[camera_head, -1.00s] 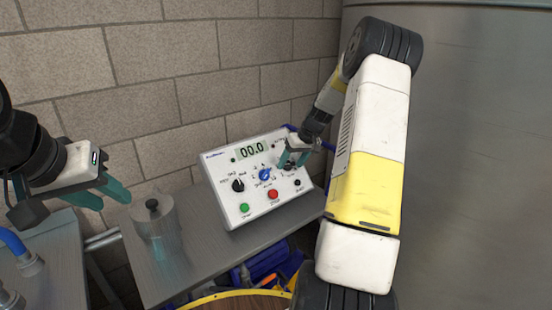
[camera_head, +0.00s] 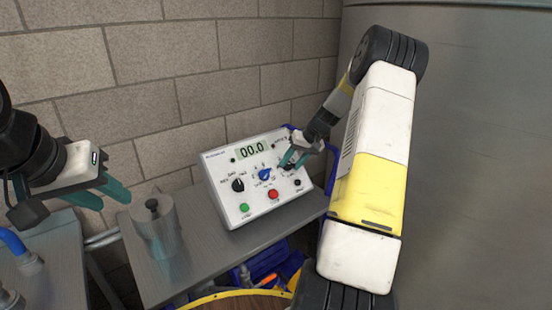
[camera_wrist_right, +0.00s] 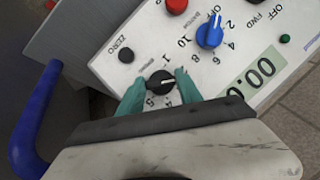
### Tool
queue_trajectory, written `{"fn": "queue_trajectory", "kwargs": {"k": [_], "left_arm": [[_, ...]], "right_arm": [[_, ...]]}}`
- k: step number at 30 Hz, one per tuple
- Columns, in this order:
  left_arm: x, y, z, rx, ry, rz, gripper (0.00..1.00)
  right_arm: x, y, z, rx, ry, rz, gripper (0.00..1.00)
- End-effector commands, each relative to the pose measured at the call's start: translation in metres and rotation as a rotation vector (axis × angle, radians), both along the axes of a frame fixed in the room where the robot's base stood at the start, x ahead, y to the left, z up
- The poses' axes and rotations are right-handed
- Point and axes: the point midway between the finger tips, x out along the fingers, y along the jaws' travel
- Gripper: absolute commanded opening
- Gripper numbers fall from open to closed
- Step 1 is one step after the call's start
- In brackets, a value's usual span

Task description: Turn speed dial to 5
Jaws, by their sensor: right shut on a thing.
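A white control box (camera_head: 226,208) stands tilted on the bench in the head view, its display reading 00.0. My right gripper (camera_head: 290,165) is at its right side. In the right wrist view, the right gripper (camera_wrist_right: 162,90) is shut on a small black dial (camera_wrist_right: 160,83), one teal finger on each side. The dial's white mark points right in that view; numbers including 1 and 5 are printed around it. A blue knob (camera_wrist_right: 210,33) with numbers 2 to 10 is beside it, untouched. My left gripper (camera_head: 115,197) is open and empty, left of the box.
The box also carries a black selector (camera_head: 238,186), a green button (camera_head: 244,208) and a red button (camera_head: 273,194). A large metal tank (camera_head: 480,150) is at right.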

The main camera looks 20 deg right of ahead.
Motion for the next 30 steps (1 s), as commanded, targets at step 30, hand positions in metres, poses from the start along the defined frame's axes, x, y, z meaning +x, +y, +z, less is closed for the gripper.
{"fn": "queue_trajectory", "kwargs": {"k": [30], "left_arm": [[0.0000,0.0000,0.0000,0.000,0.000,0.000,0.36]], "right_arm": [[-0.0024,-0.0042,-0.0033,0.679,0.237,-0.649,0.01]]}}
